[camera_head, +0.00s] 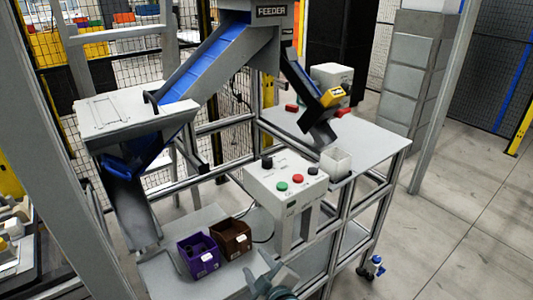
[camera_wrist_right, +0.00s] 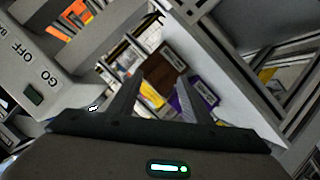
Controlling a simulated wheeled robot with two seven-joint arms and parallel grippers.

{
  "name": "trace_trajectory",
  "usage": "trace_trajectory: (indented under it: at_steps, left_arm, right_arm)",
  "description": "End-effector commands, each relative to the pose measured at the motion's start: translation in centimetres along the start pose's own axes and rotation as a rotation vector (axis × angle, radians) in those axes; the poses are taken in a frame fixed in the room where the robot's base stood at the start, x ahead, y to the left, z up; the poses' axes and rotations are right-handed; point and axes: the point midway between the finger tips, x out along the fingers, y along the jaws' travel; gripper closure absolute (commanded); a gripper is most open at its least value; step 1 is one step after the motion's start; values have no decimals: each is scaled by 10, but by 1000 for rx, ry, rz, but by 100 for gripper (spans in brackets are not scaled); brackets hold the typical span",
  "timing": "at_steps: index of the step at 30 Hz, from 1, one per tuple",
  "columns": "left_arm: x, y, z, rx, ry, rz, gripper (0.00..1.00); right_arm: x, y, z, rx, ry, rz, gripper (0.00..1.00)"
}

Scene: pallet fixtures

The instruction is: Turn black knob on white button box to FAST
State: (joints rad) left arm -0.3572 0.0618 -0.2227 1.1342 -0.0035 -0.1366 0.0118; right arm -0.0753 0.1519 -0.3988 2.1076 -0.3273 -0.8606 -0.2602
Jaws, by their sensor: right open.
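The white button box (camera_head: 262,187) stands on the frame in the middle of the head view. Its black knob (camera_head: 267,161) sits on top at the back left; I cannot read its setting. Green (camera_head: 282,186), red (camera_head: 298,178) and black (camera_head: 312,170) buttons are along the box's front top edge. My right gripper (camera_head: 269,272) is below and in front of the box, apart from it. In the right wrist view, its two fingers (camera_wrist_right: 160,95) are spread and empty, with the box (camera_wrist_right: 25,65) at the left; the knob is not seen there. My left gripper is not in view.
A purple bin (camera_head: 198,256) and a brown bin (camera_head: 231,238) stand on the lower shelf left of the gripper. The feeder chute (camera_head: 215,62) rises at the back. Open floor lies to the right.

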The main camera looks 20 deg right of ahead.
Motion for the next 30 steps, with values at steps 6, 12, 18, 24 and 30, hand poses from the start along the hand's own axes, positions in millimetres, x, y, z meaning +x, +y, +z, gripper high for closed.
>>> trace_trajectory:
  at_steps: [6, 12, 18, 24, 30]
  left_arm:
    - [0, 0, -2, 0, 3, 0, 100]
    - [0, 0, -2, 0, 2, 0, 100]
    - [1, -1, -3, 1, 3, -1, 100]
    - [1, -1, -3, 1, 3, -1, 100]
    - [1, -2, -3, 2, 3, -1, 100]
  right_arm:
    - [22, 11, -43, -107, 117, 54, 56]
    - [40, 23, -93, -232, 250, 117, 56]
    - [56, 33, -167, -429, 443, 212, 56]
    - [60, 31, -271, -763, 738, 358, 56]
    - [52, 10, -350, -1135, 1032, 496, 56]
